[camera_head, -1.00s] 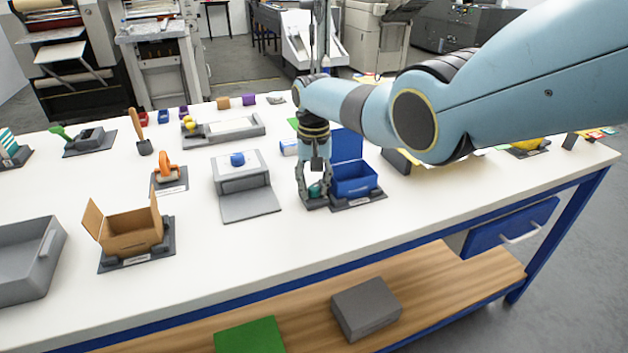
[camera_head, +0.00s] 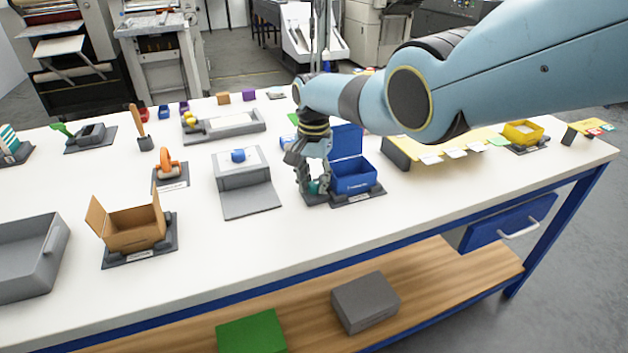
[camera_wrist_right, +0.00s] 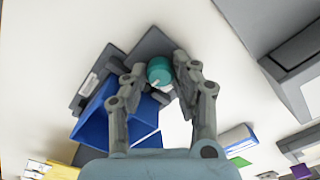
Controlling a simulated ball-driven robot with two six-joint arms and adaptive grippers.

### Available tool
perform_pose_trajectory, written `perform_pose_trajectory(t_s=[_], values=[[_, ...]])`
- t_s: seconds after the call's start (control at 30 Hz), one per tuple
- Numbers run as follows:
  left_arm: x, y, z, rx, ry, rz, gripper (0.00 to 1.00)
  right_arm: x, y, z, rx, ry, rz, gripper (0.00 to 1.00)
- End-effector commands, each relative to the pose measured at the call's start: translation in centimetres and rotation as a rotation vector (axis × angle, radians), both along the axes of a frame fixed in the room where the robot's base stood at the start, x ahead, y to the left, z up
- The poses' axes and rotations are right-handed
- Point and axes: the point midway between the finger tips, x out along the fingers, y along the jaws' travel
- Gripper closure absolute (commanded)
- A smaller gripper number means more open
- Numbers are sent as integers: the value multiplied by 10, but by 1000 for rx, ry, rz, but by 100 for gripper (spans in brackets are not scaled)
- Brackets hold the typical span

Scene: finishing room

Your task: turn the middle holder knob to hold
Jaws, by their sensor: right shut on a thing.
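The teal knob (camera_head: 314,188) sits on a dark grey base in front of the table's middle, just left of an open blue box (camera_head: 355,186). In the right wrist view the round teal knob (camera_wrist_right: 159,70) carries a small pale mark at its lower edge. My right gripper (camera_head: 313,192) points down over it. In the wrist view its two fingertips (camera_wrist_right: 158,73) are on opposite sides of the knob, shut on it. The fingers partly hide the knob in the head view. My left gripper is in neither view.
A grey holder with a blue knob (camera_head: 238,156) stands to the left. A cardboard box (camera_head: 135,228) on a holder is farther left, beside a grey tray (camera_head: 30,280). A yellow strip (camera_head: 465,143) lies to the right. The white table front is clear.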

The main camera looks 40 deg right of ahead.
Motion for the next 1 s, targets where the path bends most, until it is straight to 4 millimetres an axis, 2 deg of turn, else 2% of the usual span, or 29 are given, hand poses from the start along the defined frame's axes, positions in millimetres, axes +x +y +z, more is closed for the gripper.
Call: perform_pose_trajectory(t_s=[0.33, 0.37, 0.4, 0.77, 0.87, 1.0], values=[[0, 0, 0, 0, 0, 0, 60, 2, 0, 2, -1, -5, -2, 100], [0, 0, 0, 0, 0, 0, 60, 2, 0, 2, 0, -4, -2, 69], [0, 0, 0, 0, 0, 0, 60, 2, 0, 2, 0, -4, -2, 64], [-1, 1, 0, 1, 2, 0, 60, 1, 0, 4, 0, -2, -2, 63], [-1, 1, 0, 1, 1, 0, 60, 1, -1, 11, -1, -3, -2, 63], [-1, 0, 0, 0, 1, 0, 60, 1, 0, 30, -1, -6, -2, 63]])
